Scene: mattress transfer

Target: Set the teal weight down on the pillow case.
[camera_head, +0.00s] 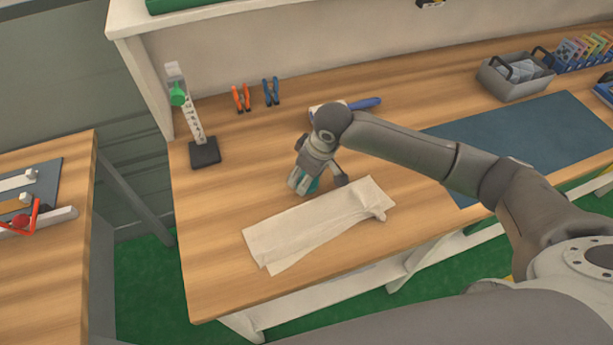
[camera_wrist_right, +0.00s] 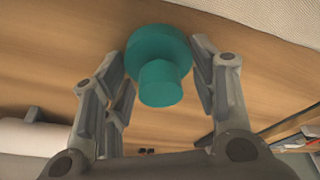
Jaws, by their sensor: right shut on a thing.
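The teal weight (camera_wrist_right: 160,55) is round with a narrower knob and sits between the fingers of my right gripper (camera_wrist_right: 162,85) in the right wrist view. In the head view my right gripper (camera_head: 311,182) is shut on it, and only a bit of the teal weight (camera_head: 311,186) shows. The pale pillow case (camera_head: 310,226) lies flat on the wooden table, with a bunched right end. The gripper is just beyond its far edge. Its pale cloth also shows at the top right of the right wrist view (camera_wrist_right: 275,15). My left gripper is not in view.
A black-based stand with a green knob (camera_head: 205,152) is at the left of the table (camera_head: 215,220). Orange (camera_head: 241,98) and blue clamps (camera_head: 271,92) stand at the back. A blue-handled tool (camera_head: 362,103) lies behind my gripper. A blue mat (camera_head: 520,140) and grey bin (camera_head: 515,80) are right.

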